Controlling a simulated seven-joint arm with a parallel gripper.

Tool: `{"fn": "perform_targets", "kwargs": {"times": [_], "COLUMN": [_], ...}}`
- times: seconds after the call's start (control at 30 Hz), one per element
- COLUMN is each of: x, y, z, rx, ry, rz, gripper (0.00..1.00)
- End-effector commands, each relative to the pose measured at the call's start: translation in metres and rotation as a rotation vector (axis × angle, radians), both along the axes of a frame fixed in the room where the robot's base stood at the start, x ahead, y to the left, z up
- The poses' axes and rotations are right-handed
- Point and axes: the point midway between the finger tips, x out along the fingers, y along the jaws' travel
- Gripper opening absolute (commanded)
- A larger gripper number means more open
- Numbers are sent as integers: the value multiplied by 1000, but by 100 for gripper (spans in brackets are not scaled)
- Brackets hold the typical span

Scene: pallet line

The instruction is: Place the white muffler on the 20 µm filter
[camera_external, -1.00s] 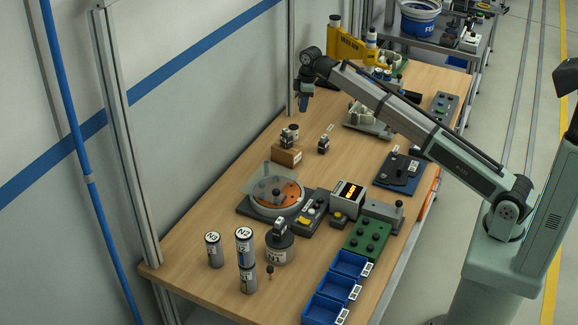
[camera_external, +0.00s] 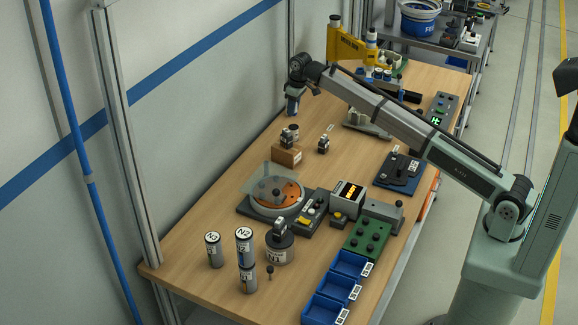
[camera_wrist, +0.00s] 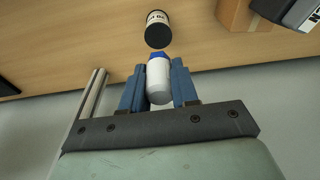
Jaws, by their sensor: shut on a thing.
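My gripper (camera_external: 292,110) hangs over the back left edge of the wooden table, near the wall. In the wrist view my gripper (camera_wrist: 158,85) has its blue fingers closed on the white muffler (camera_wrist: 159,82), a white cylinder with a blue end. The muffler is hard to make out in the external view. A short black cylinder with a white label (camera_wrist: 158,28), apparently the 20 µm filter, stands on the table just beyond the muffler's blue end, with a small gap in the picture. It also shows in the external view (camera_external: 293,130), below my gripper and behind a cardboard box.
The cardboard box (camera_external: 287,154) carries a small dark device (camera_external: 288,138) close to the filter. Another small device (camera_external: 323,145) stands to its right. A turntable unit (camera_external: 276,204) is nearer the camera. Bare table lies right of the filter.

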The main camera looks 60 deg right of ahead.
Motion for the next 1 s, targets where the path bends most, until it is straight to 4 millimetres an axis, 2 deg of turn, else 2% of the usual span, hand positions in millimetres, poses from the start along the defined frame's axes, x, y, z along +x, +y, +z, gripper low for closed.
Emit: {"fn": "perform_targets", "kwargs": {"times": [0.03,0.27,0.5,0.9,0.93,1.0], "x": [-1,0,-1,0,0,0], "y": [0,0,0,0,0,0], "z": [-9,-25,-52,-56,-56,-56], "rx": [0,0,0,0,0,0], "ry": [1,0,0,0,0,0], "rz": [0,1,1,1,1,2], "gripper": [0,0,0,0,30,37]}}
